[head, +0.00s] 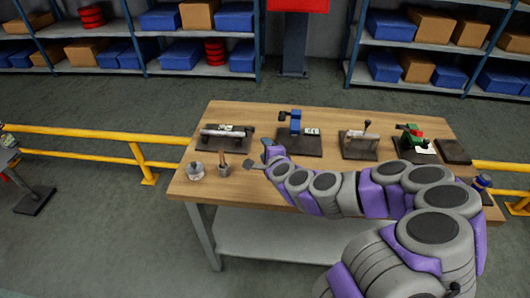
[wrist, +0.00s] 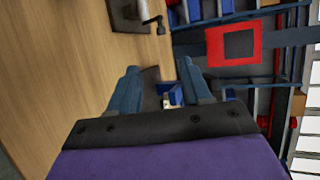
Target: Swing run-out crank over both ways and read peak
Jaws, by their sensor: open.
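The bench bears several small fixtures; none is labelled clearly enough to name as the run-out crank. At left, a silver shaft (head: 222,133) lies across a dark plate. A blue upright device (head: 295,122) stands on a dark base with a white card beside it. A grey block with a black-knobbed lever (head: 360,138) stands right of it. My gripper (head: 258,155) is open and empty over the bench's left part, in front of the blue device. In the wrist view, my gripper (wrist: 158,68) has both blue fingers apart, with a blue part (wrist: 172,93) and white card visible beyond, partly hidden.
A green and red device (head: 413,137) and a dark flat block (head: 453,151) are at the right. A glass jar (head: 196,173) and a cup with a brush (head: 223,168) stand at front left. My arm covers the bench's front right. Yellow rails (head: 90,156) flank the bench.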

